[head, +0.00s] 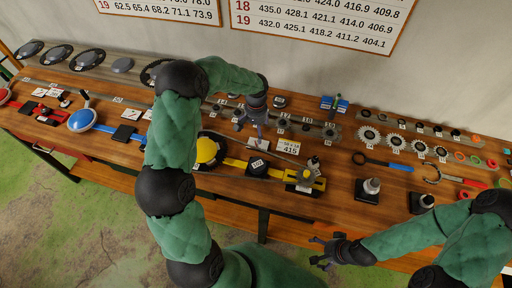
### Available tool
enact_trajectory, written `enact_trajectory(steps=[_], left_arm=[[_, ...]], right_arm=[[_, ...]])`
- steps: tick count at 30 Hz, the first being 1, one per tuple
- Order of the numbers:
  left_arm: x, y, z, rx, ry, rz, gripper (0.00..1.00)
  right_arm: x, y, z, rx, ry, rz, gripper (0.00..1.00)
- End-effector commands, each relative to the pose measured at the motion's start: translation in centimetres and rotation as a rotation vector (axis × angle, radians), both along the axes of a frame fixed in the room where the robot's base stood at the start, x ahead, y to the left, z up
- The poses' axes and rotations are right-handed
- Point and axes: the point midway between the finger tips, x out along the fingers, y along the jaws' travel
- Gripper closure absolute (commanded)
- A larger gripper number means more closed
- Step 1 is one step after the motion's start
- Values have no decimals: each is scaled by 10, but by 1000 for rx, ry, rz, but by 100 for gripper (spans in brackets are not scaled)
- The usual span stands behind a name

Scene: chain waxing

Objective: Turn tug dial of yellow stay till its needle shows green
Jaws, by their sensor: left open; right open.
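The yellow stay (232,162) lies along the front of the table, with a yellow disc (207,150) at its left end and a black block (257,168) in its middle. At its right end stands a yellow fixture with a small dark round part (314,162), perhaps the tug dial. The needle and any green mark are too small to tell. My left gripper (257,130) is open and empty, pointing down behind the stay, left of that fixture. My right gripper (320,254) is open and empty in front of the table edge. My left arm hides part of the table.
A blue stay (82,120) lies to the left. Several sprockets (395,143), a blue-handled tool (385,164) and black stands (367,191) are to the right. Rails with small parts run along the back.

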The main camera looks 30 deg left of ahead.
Motion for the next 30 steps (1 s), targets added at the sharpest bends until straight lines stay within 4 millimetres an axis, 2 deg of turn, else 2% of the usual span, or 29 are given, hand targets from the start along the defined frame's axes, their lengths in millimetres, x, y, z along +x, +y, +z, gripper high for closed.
enact_trajectory(steps=[3, 21, 26, 30], left_arm=[[0, 0, -7, 0, 0, 0, 0], [0, 0, -6, 0, 0, 0, 0], [0, 0, 2, 0, -2, 0, 0], [1, 0, 19, 0, -2, -1, 0]], right_arm=[[0, 0, -4, 0, 0, 0, 7], [0, 0, -3, 0, -1, 0, 7], [0, 0, 2, 0, 0, 0, 7], [0, 0, 12, 0, 0, 0, 7]])
